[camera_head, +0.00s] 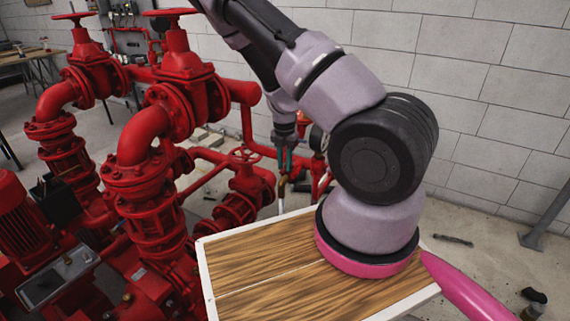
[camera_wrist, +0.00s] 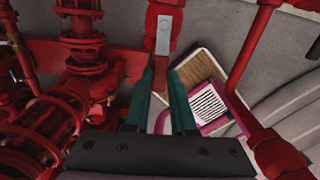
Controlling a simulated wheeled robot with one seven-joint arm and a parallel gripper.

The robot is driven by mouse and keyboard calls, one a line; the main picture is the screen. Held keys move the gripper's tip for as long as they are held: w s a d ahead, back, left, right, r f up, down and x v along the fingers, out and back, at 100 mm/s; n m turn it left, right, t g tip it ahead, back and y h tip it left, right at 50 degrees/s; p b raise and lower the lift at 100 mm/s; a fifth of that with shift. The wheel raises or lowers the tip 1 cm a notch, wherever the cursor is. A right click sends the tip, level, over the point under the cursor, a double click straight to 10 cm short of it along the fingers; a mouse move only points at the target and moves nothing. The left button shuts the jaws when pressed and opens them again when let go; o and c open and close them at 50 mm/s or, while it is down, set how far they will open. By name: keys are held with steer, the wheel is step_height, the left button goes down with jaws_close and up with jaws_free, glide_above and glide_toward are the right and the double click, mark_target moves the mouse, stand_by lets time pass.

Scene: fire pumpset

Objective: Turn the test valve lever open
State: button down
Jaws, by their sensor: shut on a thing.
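In the wrist view a pale flat metal strip with a round fastener, which looks like the test valve lever (camera_wrist: 163,36), lies against a red part just ahead of my gripper (camera_wrist: 161,75). The green fingers reach to the strip's near end and are shut on it, with a narrow red part showing between them. In the head view my gripper (camera_head: 284,168) points down beside the red pipework, beyond the wooden-topped platform. A small brass-coloured piece (camera_head: 282,187) shows at the fingertips. The lever's exact angle is hidden in the head view.
Red pumps and valves (camera_head: 150,150) fill the left, with a red handwheel (camera_head: 246,154) close to my gripper. Red pipes (camera_wrist: 250,60) run on the right of the wrist view. A block wall (camera_head: 480,90) stands behind. Some bare floor shows at the right.

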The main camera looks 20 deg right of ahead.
mark_target(283, 168)
steer(key=shift+w+a+m, duration=0.15)
steer(key=shift+w+m, duration=0.05)
steer(key=shift+m, duration=0.2)
steer(key=c, duration=0.7)
jaws_free()
steer(key=shift+c, duration=0.2)
step_height(283, 168, up, 11)
steer(key=shift+f, duration=0.1)
